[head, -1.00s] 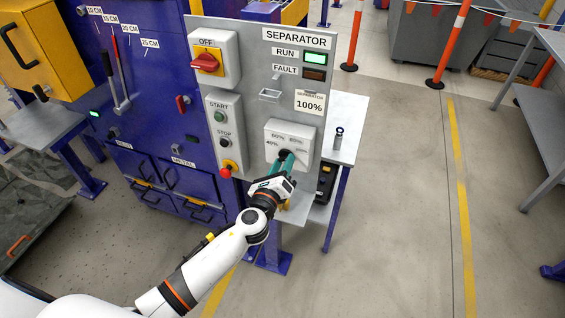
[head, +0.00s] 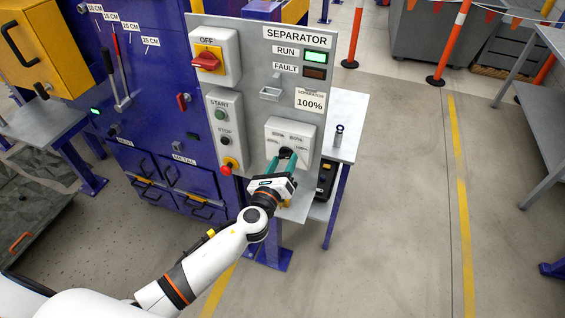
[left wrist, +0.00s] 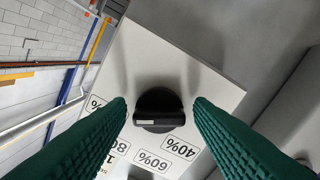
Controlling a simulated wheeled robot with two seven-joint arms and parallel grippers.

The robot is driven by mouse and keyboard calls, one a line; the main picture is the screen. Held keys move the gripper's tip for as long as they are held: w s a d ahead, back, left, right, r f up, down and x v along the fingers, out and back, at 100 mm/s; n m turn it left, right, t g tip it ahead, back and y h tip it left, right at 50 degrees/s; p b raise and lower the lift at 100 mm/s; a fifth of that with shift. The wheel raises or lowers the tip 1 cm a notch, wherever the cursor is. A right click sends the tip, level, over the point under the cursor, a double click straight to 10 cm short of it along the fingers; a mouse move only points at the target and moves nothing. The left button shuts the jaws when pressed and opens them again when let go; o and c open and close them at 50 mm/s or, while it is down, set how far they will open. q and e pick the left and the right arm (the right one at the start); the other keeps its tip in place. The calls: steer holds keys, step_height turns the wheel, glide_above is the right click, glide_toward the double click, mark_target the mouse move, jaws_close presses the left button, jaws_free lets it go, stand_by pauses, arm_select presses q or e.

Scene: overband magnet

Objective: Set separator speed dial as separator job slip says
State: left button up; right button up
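The speed dial is a black round knob (head: 288,153) with a raised bar on a white box (head: 304,131) low on the separator panel. In the left wrist view the knob (left wrist: 158,108) sits mid-picture, near labels that include 40% and 60%; other labels are partly hidden by a finger. I cannot tell which mark it points to. The job slip (head: 309,101) on the panel reads 100%. My left gripper (head: 282,160) is open at the dial. Its green fingers (left wrist: 163,108) stand on either side of the knob, with a visible gap on each side. My right gripper is not in view.
The grey panel (head: 254,95) also bears an OFF switch (head: 208,58), start and stop buttons (head: 219,114) and a red emergency knob (head: 226,169). The RUN lamp (head: 316,56) is lit green. A small side table (head: 350,112) stands right of the panel.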

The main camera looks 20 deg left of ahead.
arm_select(q)
steer(key=shift+o, duration=0.8)
steer(key=s+b, duration=0.2)
steer(key=s, duration=1)
steer(key=shift+a, duration=0.2)
